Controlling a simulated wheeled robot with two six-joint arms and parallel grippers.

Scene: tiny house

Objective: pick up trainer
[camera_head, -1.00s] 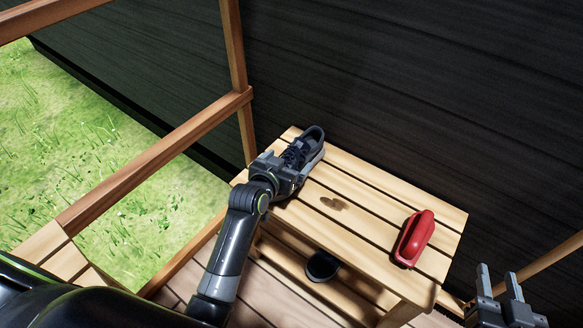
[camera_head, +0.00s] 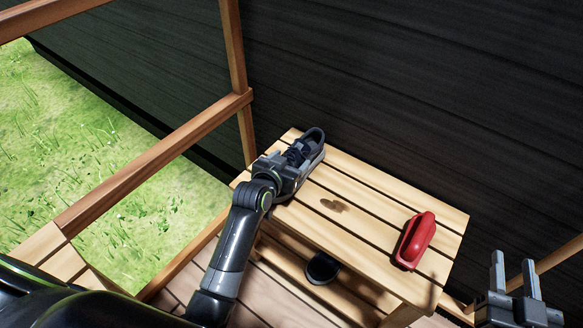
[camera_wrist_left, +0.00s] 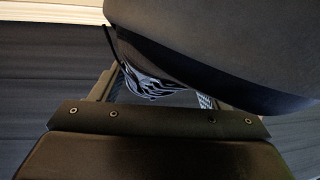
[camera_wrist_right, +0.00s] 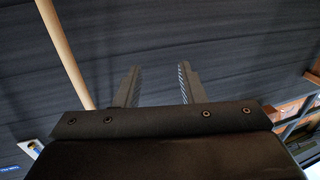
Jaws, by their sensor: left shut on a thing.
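The trainer (camera_head: 313,143) is a dark blue-grey laced shoe at the back left end of the slatted wooden bench. My left gripper (camera_head: 290,166) is at its near end and is shut on it. I cannot tell whether the shoe touches the bench. In the left wrist view the trainer (camera_wrist_left: 215,45) fills the upper right, close to the camera, with laces (camera_wrist_left: 150,80) between the fingers. My right gripper (camera_head: 513,274) is at the lower right of the head view, away from the bench. It is open and empty, and its parted fingers show in the right wrist view (camera_wrist_right: 158,85).
The wooden bench (camera_head: 372,185) stands against a dark plank wall (camera_head: 400,80). A red handled object (camera_head: 416,240) lies on its right end. A dark rounded item (camera_head: 322,268) sits on the shelf below. A wooden railing (camera_head: 160,155) borders the left side, with grass beyond.

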